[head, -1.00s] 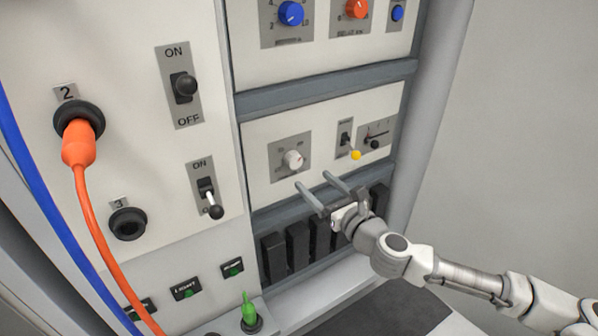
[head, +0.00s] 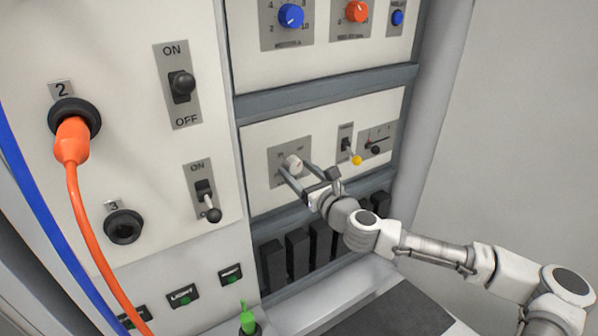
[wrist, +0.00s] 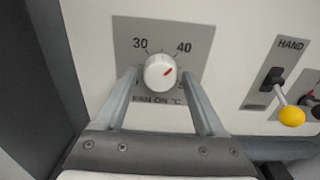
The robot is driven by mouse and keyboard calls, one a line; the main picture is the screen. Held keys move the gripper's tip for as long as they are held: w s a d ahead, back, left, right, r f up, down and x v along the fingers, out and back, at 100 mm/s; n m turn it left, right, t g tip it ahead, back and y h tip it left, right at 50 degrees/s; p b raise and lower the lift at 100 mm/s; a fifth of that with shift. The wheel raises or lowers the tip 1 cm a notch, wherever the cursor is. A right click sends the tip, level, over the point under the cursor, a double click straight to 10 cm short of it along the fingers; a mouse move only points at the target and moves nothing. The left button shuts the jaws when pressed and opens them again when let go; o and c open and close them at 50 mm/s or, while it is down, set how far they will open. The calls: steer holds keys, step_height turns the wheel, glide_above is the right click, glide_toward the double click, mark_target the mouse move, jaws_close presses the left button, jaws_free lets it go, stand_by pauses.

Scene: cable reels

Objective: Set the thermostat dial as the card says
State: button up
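The thermostat dial (head: 292,164) is a white round knob on a grey plate in the lower panel. In the wrist view the dial (wrist: 161,71) has a red mark pointing up and right, toward the 40. The plate reads 30, 40 and "FAN ON °C"; the lower numbers are partly hidden by my fingers. My gripper (wrist: 160,88) is open, with one finger on each side of the dial. The fingertips look close to the knob's sides, but I cannot tell whether they touch. My gripper (head: 303,172) also shows at the dial in the head view. I see no card.
Right of the dial are a HAND toggle with a yellow tip (wrist: 291,115) and a dark slider knob (head: 376,149). Blue (head: 291,15) and orange (head: 357,11) knobs sit above. Black blocks (head: 298,250) stand below. An orange plug (head: 72,140) and cable are at left.

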jaws_close()
